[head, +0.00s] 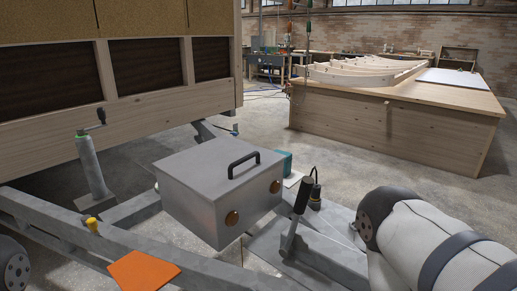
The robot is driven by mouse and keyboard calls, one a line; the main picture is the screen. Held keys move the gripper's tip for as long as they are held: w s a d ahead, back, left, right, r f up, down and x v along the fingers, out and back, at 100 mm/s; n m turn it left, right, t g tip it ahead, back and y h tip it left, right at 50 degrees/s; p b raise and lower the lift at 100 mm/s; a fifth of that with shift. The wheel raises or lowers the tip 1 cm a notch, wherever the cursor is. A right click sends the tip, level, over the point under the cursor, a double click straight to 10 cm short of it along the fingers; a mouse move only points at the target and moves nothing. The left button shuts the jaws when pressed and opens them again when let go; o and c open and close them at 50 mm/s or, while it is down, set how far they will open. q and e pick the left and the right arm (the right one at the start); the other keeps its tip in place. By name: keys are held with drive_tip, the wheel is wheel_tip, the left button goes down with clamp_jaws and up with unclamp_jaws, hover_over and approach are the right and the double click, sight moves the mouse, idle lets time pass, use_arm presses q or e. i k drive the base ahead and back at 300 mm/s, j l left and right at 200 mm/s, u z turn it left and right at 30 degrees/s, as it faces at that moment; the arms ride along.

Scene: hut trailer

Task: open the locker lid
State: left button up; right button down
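The locker (195,212) is a grey metal box on the trailer's drawbar frame, near the middle of the head view. Its flat grey lid (205,168) lies shut on top. A black bar handle (243,160) stands on the lid toward its right edge. Neither gripper shows in the head view. Part of my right arm fills the lower right corner, apart from the locker. A dark part of my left arm shows at the lower left edge.
The wooden hut wall (140,85) rises behind the locker. A crank jack (90,160) stands to the left. A black-handled lever (302,200) stands close right of the locker. An orange sheet (143,270) lies in front. A wooden workbench (400,130) stands behind.

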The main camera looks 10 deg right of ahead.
sight(213, 169)
drive_tip(key=i+j+z, duration=0.4)
drive_tip(key=j, duration=0.2)
drive_tip(key=i+j+z, duration=0.2)
drive_tip(key=j, duration=0.15)
drive_tip(key=j+z, duration=0.2)
drive_tip(key=j, duration=0.15)
drive_tip(key=i, duration=0.05)
